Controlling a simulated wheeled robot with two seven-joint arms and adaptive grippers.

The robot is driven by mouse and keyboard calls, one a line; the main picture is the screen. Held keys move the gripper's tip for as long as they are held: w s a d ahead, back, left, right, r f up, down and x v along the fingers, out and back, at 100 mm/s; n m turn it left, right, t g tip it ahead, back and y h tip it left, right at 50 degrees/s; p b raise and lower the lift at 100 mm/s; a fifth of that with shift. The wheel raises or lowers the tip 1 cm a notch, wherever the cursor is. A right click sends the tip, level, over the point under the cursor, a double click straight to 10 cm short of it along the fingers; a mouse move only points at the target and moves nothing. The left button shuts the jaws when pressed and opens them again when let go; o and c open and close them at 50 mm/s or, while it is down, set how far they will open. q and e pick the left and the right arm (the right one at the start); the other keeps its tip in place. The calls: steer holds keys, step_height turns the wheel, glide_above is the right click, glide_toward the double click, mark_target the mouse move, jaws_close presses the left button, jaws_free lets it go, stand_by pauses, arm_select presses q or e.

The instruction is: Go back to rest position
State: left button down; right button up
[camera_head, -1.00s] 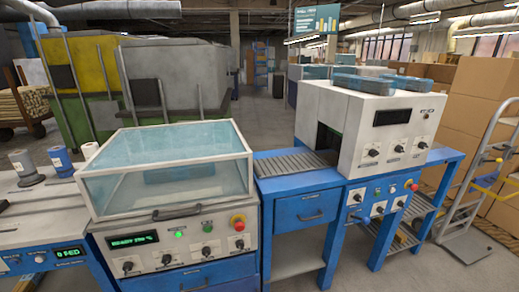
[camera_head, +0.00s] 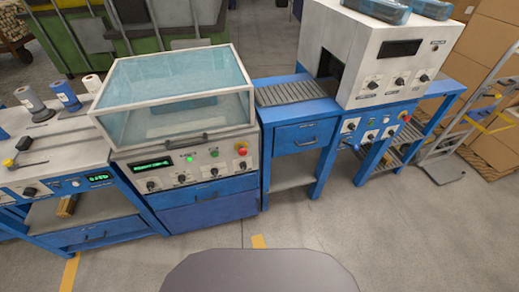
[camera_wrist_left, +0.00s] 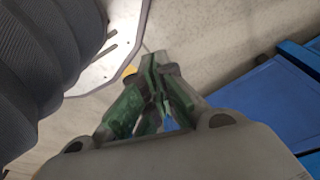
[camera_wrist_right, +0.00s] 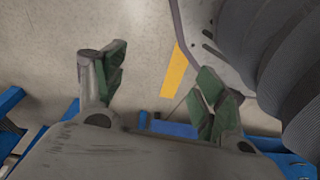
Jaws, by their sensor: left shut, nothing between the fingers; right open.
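My left gripper (camera_wrist_left: 158,85) shows in the left wrist view with its green-padded fingers together and nothing between them. It is above the grey floor, with a blue cabinet surface (camera_wrist_left: 265,115) to the right. My right gripper (camera_wrist_right: 155,85) shows in the right wrist view with its fingers spread and empty, above the floor. Blue frame parts lie beyond its fingers. Neither gripper shows in the head view. A grey part of my own body shows at the bottom of the head view.
A machine with a clear lid (camera_head: 180,95) stands at centre left. A roller conveyor (camera_head: 297,92) leads to a white tunnel machine (camera_head: 385,60). A hand truck (camera_head: 470,130) stands at the right. The floor (camera_head: 400,235) in front is clear.

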arm_select(q)
steer(key=s+a+r+p, duration=0.1)
steer(key=s+a+p, duration=0.1)
steer(key=s+p, duration=0.4)
steer(key=s+a+r+g+p, duration=0.1)
steer(key=s+a+p, duration=0.2)
steer(key=s+p, duration=0.4)
steer(key=s, duration=0.2)
steer(key=shift+s+r+y+p, duration=0.3)
steer(key=shift+s+r, duration=0.05)
arm_select(e)
steer(key=s+d+r, duration=0.1)
steer(key=s+d, duration=0.1)
steer(key=s, duration=0.6)
steer(key=s+d+r+g, duration=0.1)
steer(key=s+d, duration=0.2)
steer(key=s, duration=0.4)
steer(key=shift+s+r+h, duration=0.3)
steer(key=shift+s+r, duration=0.05)
steer(key=shift+r, duration=0.05)
